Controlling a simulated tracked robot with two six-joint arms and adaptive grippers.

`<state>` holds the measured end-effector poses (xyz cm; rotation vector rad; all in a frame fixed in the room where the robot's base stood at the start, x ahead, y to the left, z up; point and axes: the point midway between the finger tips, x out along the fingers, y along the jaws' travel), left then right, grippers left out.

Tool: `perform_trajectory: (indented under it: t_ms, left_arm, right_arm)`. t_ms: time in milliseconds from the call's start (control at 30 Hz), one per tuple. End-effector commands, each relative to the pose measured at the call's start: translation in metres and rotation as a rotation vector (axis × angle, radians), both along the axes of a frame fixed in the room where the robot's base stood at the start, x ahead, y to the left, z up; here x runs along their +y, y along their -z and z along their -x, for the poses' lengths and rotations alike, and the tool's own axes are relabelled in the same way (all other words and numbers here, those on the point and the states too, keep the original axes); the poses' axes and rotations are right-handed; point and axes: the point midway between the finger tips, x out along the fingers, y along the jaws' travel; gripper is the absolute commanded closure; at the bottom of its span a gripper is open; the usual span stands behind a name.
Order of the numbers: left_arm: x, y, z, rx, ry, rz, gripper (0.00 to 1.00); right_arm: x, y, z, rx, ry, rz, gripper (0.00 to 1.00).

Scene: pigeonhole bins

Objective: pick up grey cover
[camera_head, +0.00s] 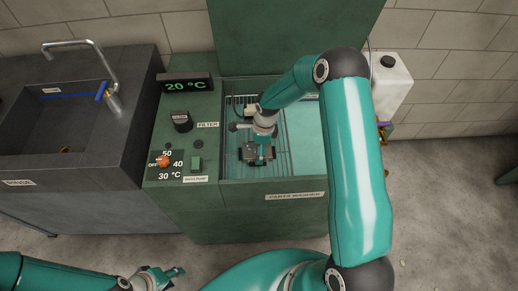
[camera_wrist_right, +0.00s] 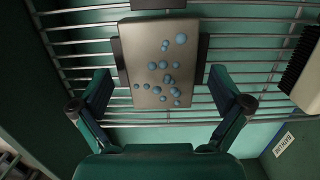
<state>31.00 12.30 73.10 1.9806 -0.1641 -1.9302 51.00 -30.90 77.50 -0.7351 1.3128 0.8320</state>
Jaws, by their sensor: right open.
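The grey cover (camera_wrist_right: 142,82) is a flat plate with blue droplets, lying on the wire rack (camera_wrist_right: 75,40) of the parts washer. Dark edges show on both of its sides. My right gripper (camera_wrist_right: 160,88) is open, with its two fingers apart at either side of the cover's near end and nothing between them that I can see held. In the head view my right gripper (camera_head: 258,153) is over the rack and largely hides what is beneath it. My left gripper (camera_head: 166,277) is low at the front left, away from the washer; its jaw opening is unclear.
The green parts washer (camera_head: 265,200) has a raised lid (camera_head: 290,35) behind and knobs with a 20 °C display (camera_head: 186,85) at left. A brush (camera_wrist_right: 300,58) lies right of the cover. A dark sink (camera_head: 55,115) stands left, a white canister (camera_head: 392,80) right.

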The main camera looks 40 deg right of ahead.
Motion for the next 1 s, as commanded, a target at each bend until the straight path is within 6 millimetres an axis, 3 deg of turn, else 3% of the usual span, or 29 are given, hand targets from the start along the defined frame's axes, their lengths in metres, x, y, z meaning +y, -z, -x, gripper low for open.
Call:
perform_trajectory:
  t_ms: [300,833,1000]
  left_arm:
    - [-0.0001,-0.0017,0.0002,0.001,0.0,0.0,0.6]
    - [-0.0001,-0.0017,0.0002,0.001,0.0,0.0,0.6]
    - [-0.0001,-0.0019,0.0002,0.001,0.0,0.0,0.6]
  right_arm:
    - [0.0008,0.0084,-0.0008,-0.001,-0.001,0.001,0.0]
    - [0.001,0.0084,-0.0001,0.001,0.0,-0.001,0.87]
    - [0.0008,0.0077,-0.0006,-0.001,0.0,0.001,0.88]
